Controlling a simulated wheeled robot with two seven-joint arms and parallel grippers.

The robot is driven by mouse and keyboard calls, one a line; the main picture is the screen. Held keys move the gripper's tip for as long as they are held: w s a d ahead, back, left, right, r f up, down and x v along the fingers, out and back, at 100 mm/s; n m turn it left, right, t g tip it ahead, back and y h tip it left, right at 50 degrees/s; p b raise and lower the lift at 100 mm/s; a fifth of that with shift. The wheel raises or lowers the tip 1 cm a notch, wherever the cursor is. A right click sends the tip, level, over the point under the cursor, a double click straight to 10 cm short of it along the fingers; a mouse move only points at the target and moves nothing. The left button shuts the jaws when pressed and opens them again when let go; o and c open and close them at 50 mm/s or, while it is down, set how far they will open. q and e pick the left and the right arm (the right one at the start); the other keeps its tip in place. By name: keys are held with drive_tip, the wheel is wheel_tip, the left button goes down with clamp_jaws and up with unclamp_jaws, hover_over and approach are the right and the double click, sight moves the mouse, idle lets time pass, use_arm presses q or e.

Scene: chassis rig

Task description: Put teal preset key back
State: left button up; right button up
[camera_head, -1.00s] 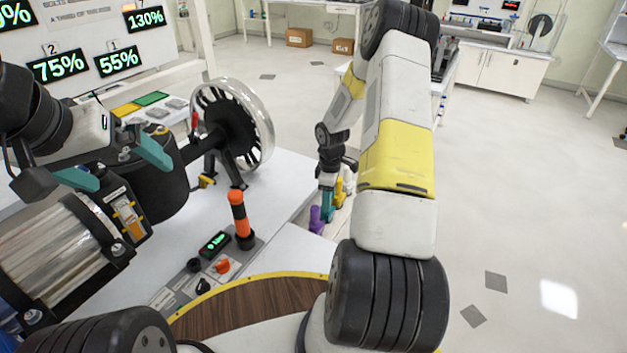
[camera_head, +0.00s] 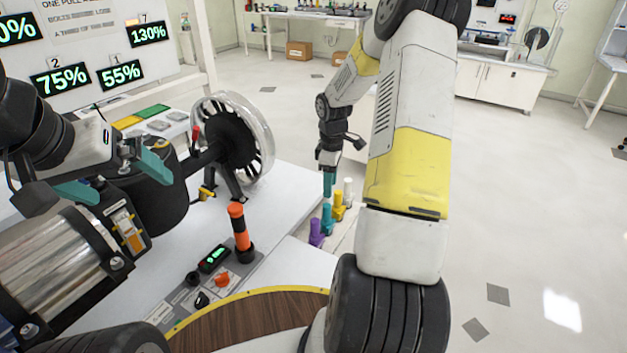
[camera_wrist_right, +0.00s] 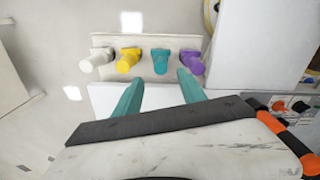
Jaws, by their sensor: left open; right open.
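The teal preset key (camera_head: 327,220) stands in a row on a pale rack, between the purple key (camera_head: 316,233) and the yellow key (camera_head: 339,206). A white key (camera_head: 348,192) is at the far end. In the right wrist view the teal key (camera_wrist_right: 160,62) stands in the rack (camera_wrist_right: 190,43), apart from the fingers. My right gripper (camera_head: 328,186) is above the row, fingers pointing down. Its fingers (camera_wrist_right: 160,93) are open and empty in the wrist view. My left gripper (camera_head: 114,178) is open, with its fingers apart near the dark hub and metal cylinder.
A spoked wheel (camera_head: 235,145) stands on the white table left of the keys. An orange-and-black handle (camera_head: 239,230) and a small control panel (camera_head: 213,278) are nearer. A board with percentage displays (camera_head: 122,73) is at the back left. Open floor lies right.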

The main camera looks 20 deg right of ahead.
drive_tip(key=s+a+r+m+t, duration=0.1)
drive_tip(key=s+a+r+m, duration=0.2)
drive_tip(key=r, duration=0.7)
drive_tip(key=s+a+r+m+t, duration=0.2)
drive_tip(key=s+a+r, duration=0.3)
drive_tip(key=r, duration=0.5)
drive_tip(key=s+a+r+m+t+y, duration=0.1)
drive_tip(key=s+a+r+m, duration=0.2)
drive_tip(key=s, duration=0.5)
drive_tip(key=s+a+r+m+t+y, duration=0.1)
drive_tip(key=s+a+r+m+t, duration=0.1)
drive_tip(key=s+r, duration=0.3)
drive_tip(key=s+a, duration=0.1)
drive_tip(key=s, duration=0.2)
drive_tip(key=shift+s+m, duration=0.25)
drive_tip(key=shift+m, duration=0.15)
